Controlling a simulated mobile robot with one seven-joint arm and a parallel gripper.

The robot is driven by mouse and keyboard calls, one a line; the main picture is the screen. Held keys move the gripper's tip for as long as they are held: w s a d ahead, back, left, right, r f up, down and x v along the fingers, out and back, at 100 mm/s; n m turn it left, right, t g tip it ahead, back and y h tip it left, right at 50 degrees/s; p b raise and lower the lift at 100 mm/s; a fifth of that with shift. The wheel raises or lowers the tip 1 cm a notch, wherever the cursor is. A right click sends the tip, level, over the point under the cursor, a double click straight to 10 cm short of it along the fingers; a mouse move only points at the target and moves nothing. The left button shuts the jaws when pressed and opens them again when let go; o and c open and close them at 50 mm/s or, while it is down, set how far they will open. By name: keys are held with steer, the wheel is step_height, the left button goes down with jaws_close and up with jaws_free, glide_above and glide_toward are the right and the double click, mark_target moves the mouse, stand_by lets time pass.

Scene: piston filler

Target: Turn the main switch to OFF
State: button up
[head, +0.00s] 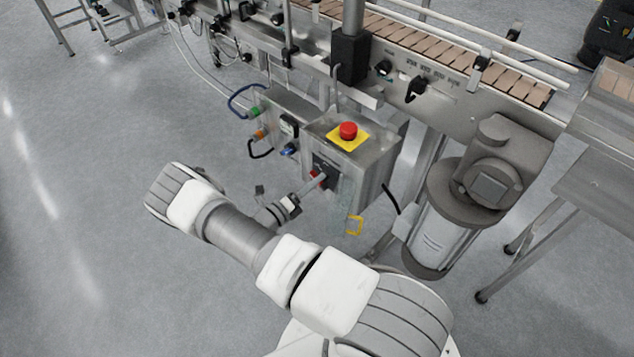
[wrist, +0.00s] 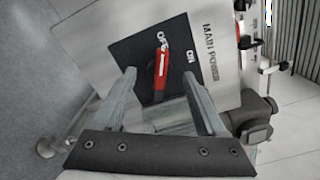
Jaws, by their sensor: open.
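The main switch is a red handle (wrist: 160,72) on a black plate (wrist: 122,48) in the wrist view. The handle's upper end lies by the OFF label (wrist: 162,40); the ON label (wrist: 190,58) is to its right. My gripper (wrist: 159,76) is open, one finger on each side of the handle, with gaps visible between. In the head view my gripper (head: 318,182) is at the front of the steel control box (head: 365,165); a bit of red shows beside it, and the handle is mostly hidden.
A red emergency button (head: 348,130) on a yellow plate sits on top of the box. A smaller box with green and orange parts (head: 262,122) is to its left. A motor (head: 440,215) stands close at the right. Floor at the left is clear.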

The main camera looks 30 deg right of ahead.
steer(key=shift+x, duration=0.85)
jaws_close()
